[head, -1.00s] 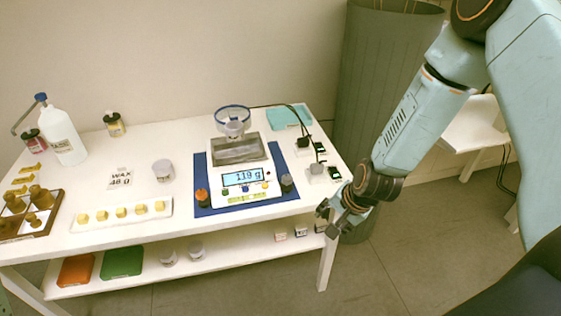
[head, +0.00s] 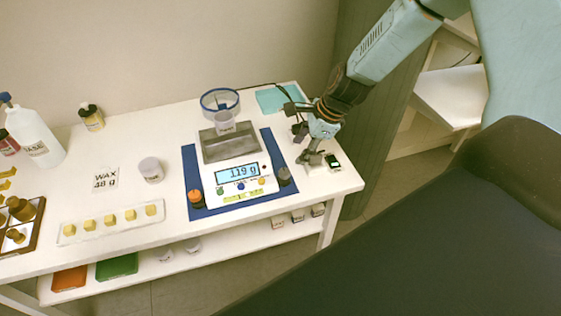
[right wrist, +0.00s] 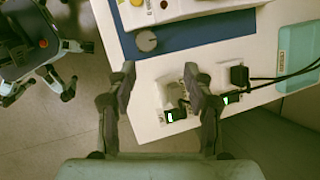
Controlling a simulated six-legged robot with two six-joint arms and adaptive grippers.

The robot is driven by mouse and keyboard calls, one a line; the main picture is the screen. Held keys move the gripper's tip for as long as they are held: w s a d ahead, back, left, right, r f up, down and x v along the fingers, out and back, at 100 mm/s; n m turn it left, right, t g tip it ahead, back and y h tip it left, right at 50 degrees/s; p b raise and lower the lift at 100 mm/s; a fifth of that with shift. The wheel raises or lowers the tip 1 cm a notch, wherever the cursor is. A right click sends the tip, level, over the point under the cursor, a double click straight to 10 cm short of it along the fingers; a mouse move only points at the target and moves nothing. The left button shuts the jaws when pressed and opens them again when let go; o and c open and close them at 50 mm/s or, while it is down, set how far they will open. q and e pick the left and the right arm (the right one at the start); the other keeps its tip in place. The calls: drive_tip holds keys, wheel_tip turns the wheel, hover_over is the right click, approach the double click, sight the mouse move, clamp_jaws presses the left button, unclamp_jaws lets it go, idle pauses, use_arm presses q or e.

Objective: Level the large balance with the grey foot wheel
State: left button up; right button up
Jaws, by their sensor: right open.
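The large balance (head: 262,186) is white with a lit display that seems to read 119 g, and it stands on a blue mat. Its grey foot wheel (head: 284,176) is a dark round knob at the front right corner; it also shows in the right wrist view (right wrist: 146,40). An orange foot wheel (head: 195,198) is at the front left corner. My right gripper (head: 308,161) is open and points down over the table, right of the grey wheel and apart from it. In the right wrist view its fingertips (right wrist: 159,72) are spread, with the wheel beyond them. My left gripper is not in view.
Small devices with lit displays (head: 333,161) and black cables stand right of the mat, close to my right gripper. A clear cup (head: 225,122) and a blue-rimmed ring (head: 221,100) are at the balance's back. A wax tray (head: 100,231) lies left.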

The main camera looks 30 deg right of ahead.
sight(285, 171)
drive_tip(key=a+f+m+b, duration=0.1)
drive_tip(key=a+f+b, duration=0.1)
drive_tip(key=f+b, duration=0.1)
drive_tip(key=a+f+m+b, duration=0.1)
drive_tip(key=f+b, duration=0.1)
drive_tip(key=shift+w+m+g+y, duration=0.15)
drive_tip(key=shift+m+g+y, duration=0.15)
drive_tip(key=shift+g, duration=0.1)
drive_tip(key=shift+b+x, duration=0.7)
drive_tip(key=shift+x, duration=0.2)
drive_tip(key=shift+d+f, duration=0.1)
drive_tip(key=shift+f, duration=0.1)
drive_tip(key=shift+w, duration=0.15)
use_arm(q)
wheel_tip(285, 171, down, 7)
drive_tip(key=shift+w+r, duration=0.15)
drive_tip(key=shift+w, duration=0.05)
